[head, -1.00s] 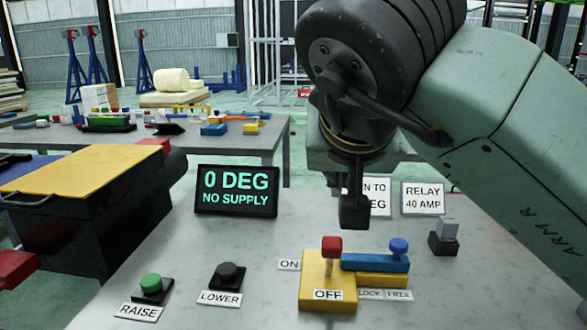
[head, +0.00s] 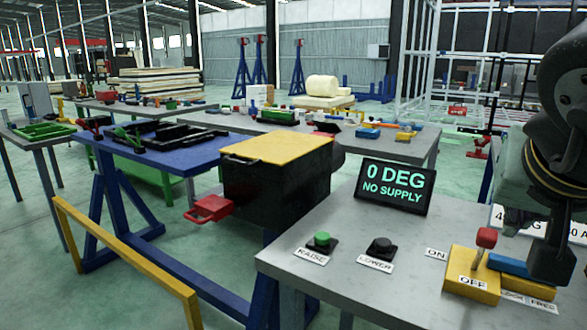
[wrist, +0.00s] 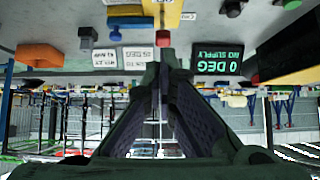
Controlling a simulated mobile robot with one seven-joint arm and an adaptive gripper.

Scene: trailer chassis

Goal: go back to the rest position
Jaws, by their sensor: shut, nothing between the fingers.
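The rest of my arm is mostly cut off by the right edge of the head view. The red-knobbed lever (head: 485,240) stands on the block beside the OFF label. The display (head: 395,187) reads 0 DEG, NO SUPPLY.
The grey control table (head: 330,262) carries a green button (head: 322,239) and a black button (head: 381,248). A black box with a yellow lid (head: 278,150) stands left of it. A yellow rail (head: 125,262) and blue trestle table are further left. Green floor lies open at lower left.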

